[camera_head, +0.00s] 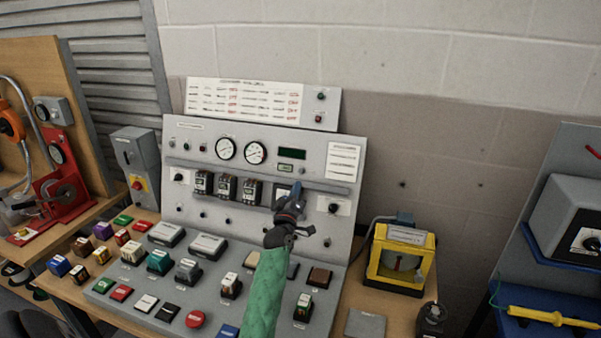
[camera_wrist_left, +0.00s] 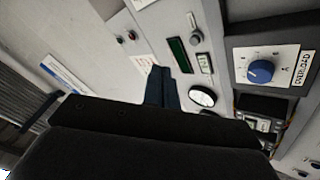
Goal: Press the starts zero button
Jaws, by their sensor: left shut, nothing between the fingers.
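My left gripper (camera_head: 297,190) is shut and empty. Its arm, in a green sleeve, reaches up from the bottom, and the fingertips are in front of the grey upright panel (camera_head: 350,225), below the dark green display (camera_head: 292,153). In the left wrist view the closed dark fingers (camera_wrist_left: 160,88) point toward the panel, near the display (camera_wrist_left: 178,55). A small pale labelled plate (camera_head: 286,168) is under the display; it also shows in the left wrist view (camera_wrist_left: 206,63). I cannot read which control is the starts zero button. Contact with the panel cannot be told. My right gripper is not in view.
Two round gauges (camera_head: 240,151) and several breakers (camera_head: 227,187) are on the panel. A blue overload knob (camera_wrist_left: 260,71) shows in the wrist view. Several loose blocks and buttons cover the sloped desk below. A yellow-framed box (camera_head: 402,258) stands to the right.

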